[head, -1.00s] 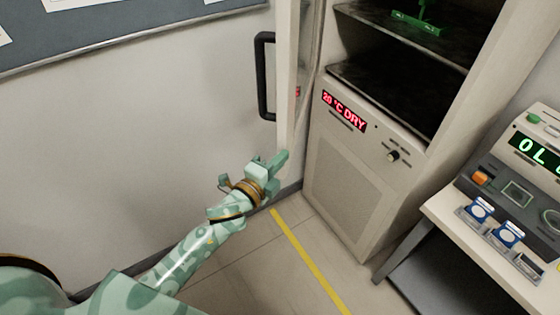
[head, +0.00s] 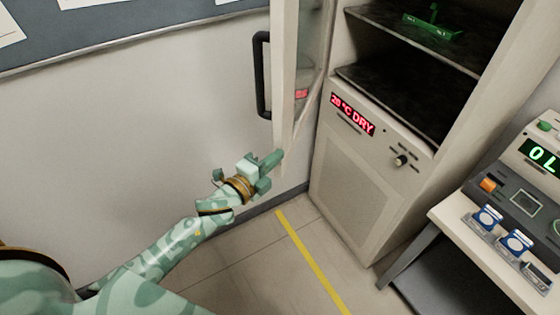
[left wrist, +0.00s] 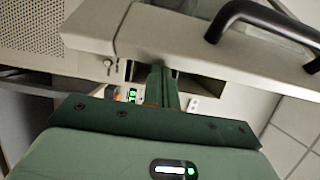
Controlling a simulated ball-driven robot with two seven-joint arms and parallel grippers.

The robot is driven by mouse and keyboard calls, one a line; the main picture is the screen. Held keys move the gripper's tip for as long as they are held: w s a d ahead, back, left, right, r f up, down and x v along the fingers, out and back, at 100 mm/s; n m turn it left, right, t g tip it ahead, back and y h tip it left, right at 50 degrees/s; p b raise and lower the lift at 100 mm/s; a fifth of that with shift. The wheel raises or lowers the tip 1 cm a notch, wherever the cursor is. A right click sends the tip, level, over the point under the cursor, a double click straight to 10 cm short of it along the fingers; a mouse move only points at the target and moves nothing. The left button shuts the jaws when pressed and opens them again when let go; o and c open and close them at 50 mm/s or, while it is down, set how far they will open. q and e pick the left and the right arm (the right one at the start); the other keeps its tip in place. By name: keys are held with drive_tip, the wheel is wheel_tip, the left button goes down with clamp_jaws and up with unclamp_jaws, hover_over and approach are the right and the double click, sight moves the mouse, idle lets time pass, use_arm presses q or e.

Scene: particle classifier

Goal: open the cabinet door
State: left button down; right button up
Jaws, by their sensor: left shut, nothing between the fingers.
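The cabinet (head: 350,190) is beige, with a red "20 °C DRY" display on its lower front. Its door (head: 284,90) stands open, swung out to the left and seen nearly edge-on. The black door handle (head: 262,75) is on the outer face. My left gripper (head: 270,160) is shut and empty at the door's lower end, beside its inner side. In the left wrist view the closed fingers (left wrist: 162,88) are close to the door's bottom edge (left wrist: 195,45), and the handle (left wrist: 245,15) shows at upper right. Contact cannot be told. My right gripper is out of view.
Dark shelves (head: 410,95) inside the cabinet are exposed, with a green object (head: 433,27) on the upper one. A bench with a control panel (head: 520,200) stands at right. A wall is behind the door. Yellow tape (head: 310,260) marks clear floor.

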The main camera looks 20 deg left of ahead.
use_arm(q)
drive_tip(key=w+a+b, duration=0.2)
drive_tip(key=a+b, duration=0.1)
drive_tip(key=a, duration=0.6)
drive_tip(key=w+a+h+b, duration=0.1)
drive_tip(key=w+a+b, duration=0.1)
drive_tip(key=a, duration=0.8)
drive_tip(key=w+a+m+b, duration=0.1)
drive_tip(key=a+b, duration=0.4)
drive_tip(key=a, duration=0.5)
drive_tip(key=shift+w+a+r+h, duration=0.25)
drive_tip(key=shift+w+h, duration=0.05)
drive_tip(key=shift+w, duration=0.2)
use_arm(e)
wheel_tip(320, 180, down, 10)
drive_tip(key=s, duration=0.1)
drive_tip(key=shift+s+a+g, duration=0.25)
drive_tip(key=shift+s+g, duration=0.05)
